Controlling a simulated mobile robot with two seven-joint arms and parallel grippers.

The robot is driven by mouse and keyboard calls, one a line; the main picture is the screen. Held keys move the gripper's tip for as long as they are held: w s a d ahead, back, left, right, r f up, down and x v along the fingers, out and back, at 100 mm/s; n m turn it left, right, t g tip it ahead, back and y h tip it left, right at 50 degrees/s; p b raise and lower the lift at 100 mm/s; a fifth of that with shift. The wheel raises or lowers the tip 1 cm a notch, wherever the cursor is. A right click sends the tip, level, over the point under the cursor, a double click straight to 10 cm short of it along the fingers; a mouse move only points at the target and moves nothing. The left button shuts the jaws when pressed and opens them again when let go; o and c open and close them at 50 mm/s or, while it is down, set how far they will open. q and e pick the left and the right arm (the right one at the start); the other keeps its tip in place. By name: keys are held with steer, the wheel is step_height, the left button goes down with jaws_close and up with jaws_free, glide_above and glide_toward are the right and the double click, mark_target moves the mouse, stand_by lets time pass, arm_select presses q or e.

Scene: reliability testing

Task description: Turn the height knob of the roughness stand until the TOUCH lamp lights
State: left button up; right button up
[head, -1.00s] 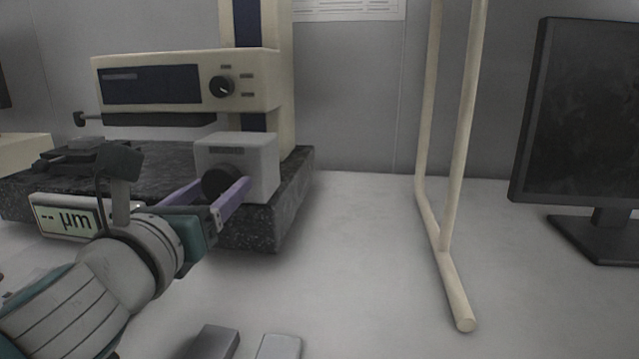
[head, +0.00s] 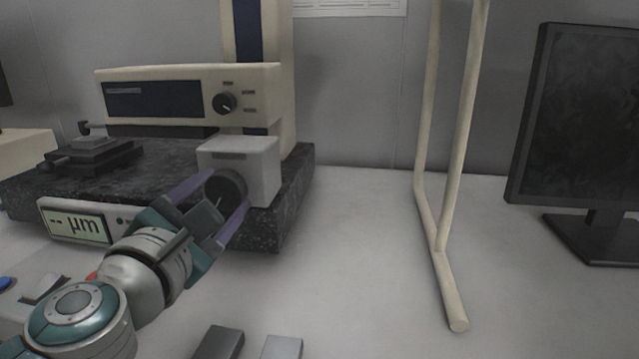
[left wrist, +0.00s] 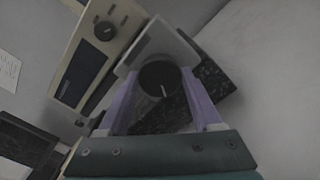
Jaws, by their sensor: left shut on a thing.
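The roughness stand has a dark granite base (head: 296,190), a cream column and a cream beam unit (head: 152,95) with a navy panel. A grey box (head: 262,165) on the base's front right carries the black height knob (head: 224,188), which has a pale pointer line. My left gripper (head: 222,194) has its purple fingers on either side of the knob and is shut on it. The left wrist view shows the knob (left wrist: 160,78) between the fingers. The display (head: 75,223) reads "-- µm". I see no lit lamp; the TOUCH label cannot be made out. My right gripper is out of view.
A black stage (head: 95,158) sits on the granite at left. A cream tubular frame (head: 450,280) stands right of the stand, with a dark monitor (head: 575,120) beyond. Two grey blocks lie at the front edge (head: 220,343). The bench between stand and frame is clear.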

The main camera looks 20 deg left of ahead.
arm_select(q)
steer(key=m+p, duration=0.1)
steer(key=m, duration=0.3)
steer(key=shift+m, duration=0.3)
steer(key=m+p, duration=0.2)
steer(key=m, duration=0.2)
steer(key=shift+m, duration=0.4)
steer(key=o, duration=1.4)
steer(key=shift+c, duration=0.2)
steer(key=shift+s+d, duration=0.15)
steer(key=shift+s, duration=0.35)
steer(key=v, duration=0.9)
steer(key=shift+p, duration=0.45)
steer(key=shift+w, duration=0.1)
